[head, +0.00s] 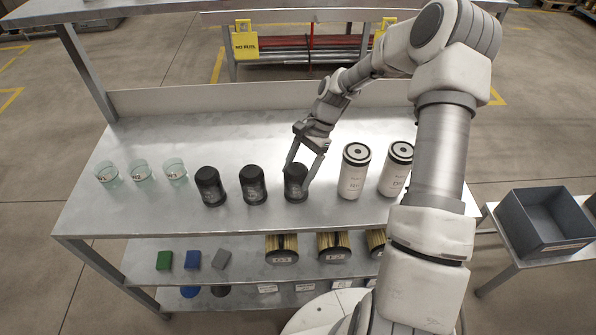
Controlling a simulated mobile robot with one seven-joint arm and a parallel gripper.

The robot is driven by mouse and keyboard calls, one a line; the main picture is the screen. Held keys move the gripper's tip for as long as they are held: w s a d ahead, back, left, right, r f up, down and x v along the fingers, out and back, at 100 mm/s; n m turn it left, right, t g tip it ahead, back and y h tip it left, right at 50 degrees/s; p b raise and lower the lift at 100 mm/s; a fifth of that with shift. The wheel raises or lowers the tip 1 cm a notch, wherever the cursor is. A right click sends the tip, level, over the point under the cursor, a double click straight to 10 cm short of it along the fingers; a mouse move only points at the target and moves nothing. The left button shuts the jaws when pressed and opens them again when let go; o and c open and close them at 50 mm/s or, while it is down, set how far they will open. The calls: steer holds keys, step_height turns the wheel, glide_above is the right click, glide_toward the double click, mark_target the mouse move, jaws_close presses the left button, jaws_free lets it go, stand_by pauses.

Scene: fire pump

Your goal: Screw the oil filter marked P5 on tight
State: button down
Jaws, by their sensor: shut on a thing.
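Three black canisters stand in a row on the metal bench top: the left one (210,187), the middle one (253,184) and the right one (296,188). They look like oil filters, but their marks are too small to read, so I cannot tell which is P5. My gripper (298,176) points down with its fingers on either side of the right black canister and is shut on it. This canister is upright at bench level. I cannot tell whether it rests on the bench or on a mount, as its base is too small to make out.
Two white canisters (354,171) (396,167) stand close to the right, near my arm. Clear cups (140,172) stand at the left. Coloured blocks (192,259) and pleated filters (282,247) lie on the shelf below. A grey bin (545,218) is at the right.

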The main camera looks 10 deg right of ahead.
steer(key=shift+r+p, duration=1.3)
steer(key=shift+r, duration=0.65)
steer(key=shift+s, duration=0.1)
